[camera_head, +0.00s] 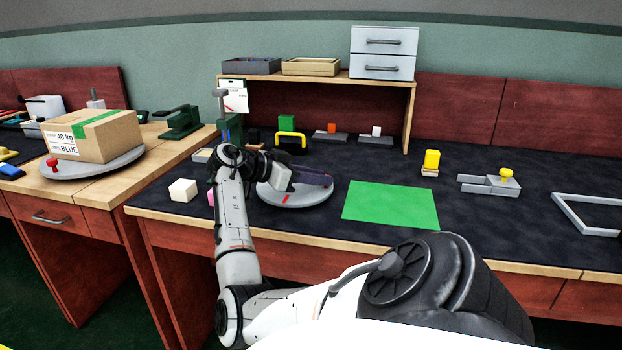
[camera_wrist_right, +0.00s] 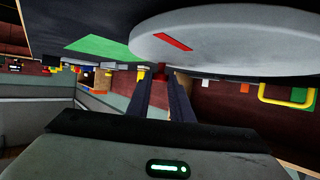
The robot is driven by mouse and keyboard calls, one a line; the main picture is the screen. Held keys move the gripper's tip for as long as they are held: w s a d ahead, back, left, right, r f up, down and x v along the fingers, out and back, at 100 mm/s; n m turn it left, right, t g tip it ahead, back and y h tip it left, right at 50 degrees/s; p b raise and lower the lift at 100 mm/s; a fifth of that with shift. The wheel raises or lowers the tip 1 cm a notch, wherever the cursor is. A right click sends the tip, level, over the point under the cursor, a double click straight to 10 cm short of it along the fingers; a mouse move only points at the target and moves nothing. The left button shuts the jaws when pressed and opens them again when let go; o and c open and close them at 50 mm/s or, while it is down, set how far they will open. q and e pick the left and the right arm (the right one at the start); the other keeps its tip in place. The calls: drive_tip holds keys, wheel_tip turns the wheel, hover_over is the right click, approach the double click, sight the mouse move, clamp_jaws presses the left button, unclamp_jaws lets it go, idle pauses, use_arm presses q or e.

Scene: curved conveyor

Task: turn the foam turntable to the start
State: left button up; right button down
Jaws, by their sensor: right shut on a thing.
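The foam turntable (camera_head: 305,197) is a round light-grey disc near the front of the dark table. It fills the upper right of the right wrist view (camera_wrist_right: 235,45), where a red mark (camera_wrist_right: 173,42) shows on its face. My right gripper (camera_head: 328,180) reaches across the disc from the left in the head view. In the wrist view its dark fingers (camera_wrist_right: 161,84) are shut on a small red peg (camera_wrist_right: 160,69) at the disc's rim. The fingers hide the peg in the head view. My left gripper is not in view.
A green mat (camera_head: 390,204) lies right of the disc. A yellow-handled item (camera_head: 291,141) stands behind the disc. A second turntable (camera_head: 75,172) carries a cardboard box (camera_head: 95,135) at far left.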

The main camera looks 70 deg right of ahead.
drive_tip(key=shift+s, duration=0.1)
drive_tip(key=c, duration=1.6)
unclamp_jaws()
wheel_tip(320, 180, up, 4)
drive_tip(key=p, duration=0.1)
hover_over(283, 200)
drive_tip(key=shift+s+d+f, duration=0.1)
drive_tip(key=shift+s, duration=0.05)
drive_tip(key=shift+a, duration=0.2)
